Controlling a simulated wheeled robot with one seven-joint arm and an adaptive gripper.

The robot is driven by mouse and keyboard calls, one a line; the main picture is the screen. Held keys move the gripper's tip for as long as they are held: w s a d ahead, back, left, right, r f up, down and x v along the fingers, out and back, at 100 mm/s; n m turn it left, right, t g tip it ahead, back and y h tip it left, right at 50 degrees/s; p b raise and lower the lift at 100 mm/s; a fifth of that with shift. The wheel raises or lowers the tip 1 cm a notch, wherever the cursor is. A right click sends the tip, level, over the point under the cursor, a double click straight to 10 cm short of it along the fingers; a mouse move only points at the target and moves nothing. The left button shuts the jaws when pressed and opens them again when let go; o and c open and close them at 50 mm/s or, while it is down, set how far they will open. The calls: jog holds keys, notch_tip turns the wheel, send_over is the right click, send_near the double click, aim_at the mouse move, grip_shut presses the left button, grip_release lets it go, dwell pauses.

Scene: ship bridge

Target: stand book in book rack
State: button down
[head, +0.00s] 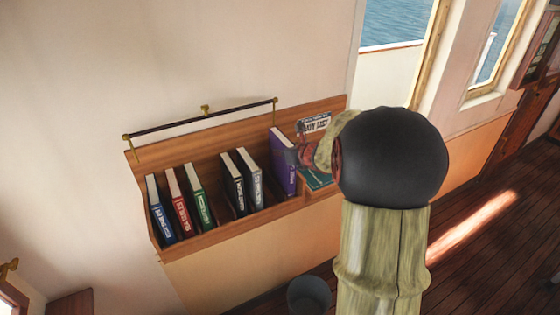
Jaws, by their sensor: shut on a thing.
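The wooden book rack (168,246) is fixed to the wall and holds several upright books. A purple book (281,160) stands upright toward its right end, leaning slightly, its lower end behind the rack's front edge. My gripper (293,156) is at the right side of the purple book, shut on it. My dark wrist and the arm hide most of the jaws. I cannot tell whether the book's foot rests on the rack floor.
Blue (160,212), red (179,202), green (198,198), black (232,184) and grey (250,180) books stand left of the purple one, with gaps. A brass-ended rail (205,117) runs above. A bin (309,296) stands below.

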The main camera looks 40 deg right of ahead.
aim_at(280, 160)
jog(key=f, duration=0.1)
jog(key=w+f, duration=0.1)
jog(key=f, duration=0.2)
jog(key=shift+w+d+f, duration=0.2)
jog(key=shift+w+f, duration=0.1)
jog(key=shift+w, duration=0.1)
jog(key=shift+s, duration=0.1)
jog(key=shift+f, duration=0.2)
jog(key=c, duration=1.8)
grip_release()
jog(key=shift+c, duration=0.2)
